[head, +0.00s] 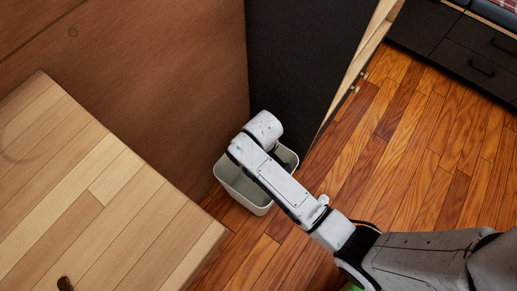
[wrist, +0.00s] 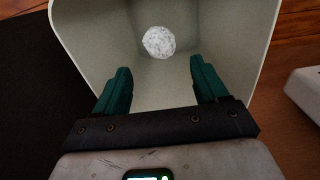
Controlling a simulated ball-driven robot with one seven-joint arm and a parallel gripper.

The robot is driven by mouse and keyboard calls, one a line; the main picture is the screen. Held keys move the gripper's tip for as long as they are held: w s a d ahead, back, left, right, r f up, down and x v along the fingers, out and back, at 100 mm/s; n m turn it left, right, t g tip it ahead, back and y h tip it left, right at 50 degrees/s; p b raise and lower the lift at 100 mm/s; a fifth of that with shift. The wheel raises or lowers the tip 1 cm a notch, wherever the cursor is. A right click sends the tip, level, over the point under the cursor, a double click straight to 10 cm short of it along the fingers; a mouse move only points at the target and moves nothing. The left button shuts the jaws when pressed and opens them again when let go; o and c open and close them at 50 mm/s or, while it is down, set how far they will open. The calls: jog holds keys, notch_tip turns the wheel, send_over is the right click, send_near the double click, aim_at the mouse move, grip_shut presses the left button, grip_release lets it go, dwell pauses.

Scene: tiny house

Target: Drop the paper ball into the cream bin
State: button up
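The cream bin (head: 236,183) stands on the wood floor against the brown wall, partly covered by my arm in the head view. In the wrist view the bin (wrist: 85,25) opens under my gripper (wrist: 158,80), whose two green fingers are apart with nothing between them. The white crumpled paper ball (wrist: 159,42) shows inside the bin, beyond the fingertips and apart from them. The ball is not visible in the head view, and my fingers are hidden there behind the arm.
A light wooden tabletop (head: 85,200) lies at the left, close to the bin. A dark panel (head: 295,65) rises just behind the bin. Dark drawers (head: 470,55) stand at the upper right. The wood floor (head: 400,150) between is clear.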

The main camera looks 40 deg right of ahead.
jog(key=shift+o, duration=0.9)
notch_tip(320, 180, up, 11)
jog(key=p, duration=0.5)
jog(key=shift+f, duration=0.1)
